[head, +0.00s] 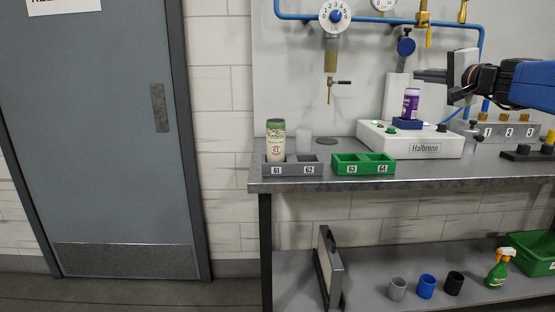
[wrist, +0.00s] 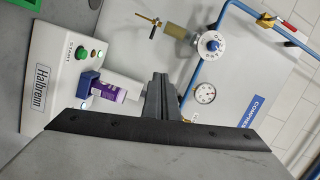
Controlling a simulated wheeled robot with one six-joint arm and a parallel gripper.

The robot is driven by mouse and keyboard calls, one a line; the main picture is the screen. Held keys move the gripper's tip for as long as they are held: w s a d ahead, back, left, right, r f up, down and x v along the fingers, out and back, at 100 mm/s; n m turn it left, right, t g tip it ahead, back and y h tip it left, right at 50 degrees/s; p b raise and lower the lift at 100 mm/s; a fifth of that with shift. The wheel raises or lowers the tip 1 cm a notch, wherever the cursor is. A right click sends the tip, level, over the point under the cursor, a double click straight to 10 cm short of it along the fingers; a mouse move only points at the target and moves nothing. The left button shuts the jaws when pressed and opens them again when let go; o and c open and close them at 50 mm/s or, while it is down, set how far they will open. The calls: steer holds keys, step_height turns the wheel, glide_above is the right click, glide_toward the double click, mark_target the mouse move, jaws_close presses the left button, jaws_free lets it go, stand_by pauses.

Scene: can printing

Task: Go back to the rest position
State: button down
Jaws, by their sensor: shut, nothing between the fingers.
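My gripper (head: 432,76) is shut and empty at the upper right of the head view, held in the air above the white Halbrenn machine (head: 437,146). Its closed fingers also show in the wrist view (wrist: 160,88). A purple can with a white top (head: 411,103) stands upright on the machine's blue holder (head: 407,124). In the head view the fingers are above the can and apart from it. In the wrist view the can (wrist: 106,93) shows left of the fingers, in the blue holder (wrist: 88,84).
A grey tray (head: 292,170) marked 61 and 62 holds a green-and-cream can (head: 276,141). An empty-looking green tray (head: 363,170) marked 63 and 64 stands beside it. Blue pipes and gauges (head: 335,16) are on the wall behind. Cups and a spray bottle (head: 500,268) stand on the lower shelf.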

steer(key=s+a+f+n+g, duration=0.3)
steer(key=s+a+f+g, duration=0.1)
steer(key=s+a+f, duration=0.6)
steer(key=s+a+f+n+g, duration=0.45)
steer(key=s+f, duration=0.25)
steer(key=f, duration=0.5)
steer(key=s+d+f+n+g+h, duration=0.3)
steer(key=s+f+n+g+h, duration=0.1)
steer(key=s+f, duration=1.7)
steer(key=shift+s+f+n+h, duration=0.3)
steer(key=shift+s+f+n, duration=0.1)
steer(key=shift+f, duration=0.2)
